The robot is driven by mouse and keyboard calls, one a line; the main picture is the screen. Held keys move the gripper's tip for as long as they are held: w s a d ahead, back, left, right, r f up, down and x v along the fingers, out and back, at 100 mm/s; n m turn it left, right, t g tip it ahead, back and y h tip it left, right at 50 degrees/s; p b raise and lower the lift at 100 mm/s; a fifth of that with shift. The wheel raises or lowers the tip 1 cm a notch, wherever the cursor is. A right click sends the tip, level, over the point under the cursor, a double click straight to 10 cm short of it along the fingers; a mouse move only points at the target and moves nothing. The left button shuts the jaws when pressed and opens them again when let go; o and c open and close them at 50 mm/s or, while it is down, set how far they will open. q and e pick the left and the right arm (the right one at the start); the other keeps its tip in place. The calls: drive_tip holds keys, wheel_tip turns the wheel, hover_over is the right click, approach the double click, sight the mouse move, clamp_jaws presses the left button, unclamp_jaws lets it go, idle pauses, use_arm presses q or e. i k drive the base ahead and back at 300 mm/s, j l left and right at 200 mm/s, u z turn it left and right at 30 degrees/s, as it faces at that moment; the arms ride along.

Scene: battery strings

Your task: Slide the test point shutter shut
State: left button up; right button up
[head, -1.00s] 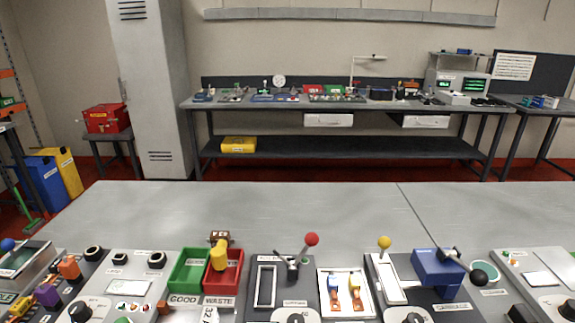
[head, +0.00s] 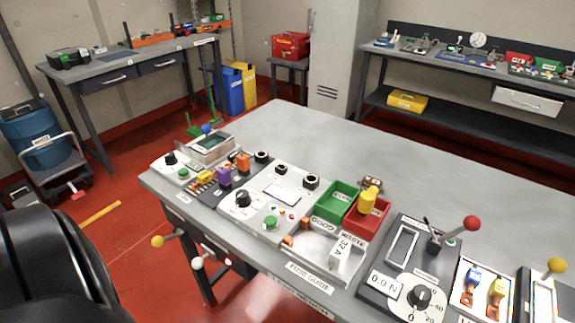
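No label that I can read names the test point shutter, so I cannot tell for sure which part it is. At the left end of the bench a grey framed unit (head: 211,148) has a dark greenish window and a blue ball knob (head: 206,128) at its back edge. Whether anything in it is open or shut is too small to tell. Neither of my grippers is in view.
The grey bench (head: 290,125) holds several panels along its front edge. A green bin (head: 336,203) and a red bin (head: 366,218) stand mid-row. A red-knobbed lever (head: 471,223) stands up at right. The bench's back half is clear. A dark rounded shape (head: 50,270) fills the lower left.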

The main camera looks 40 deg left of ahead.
sight(196, 264)
drive_tip(key=u, duration=2)
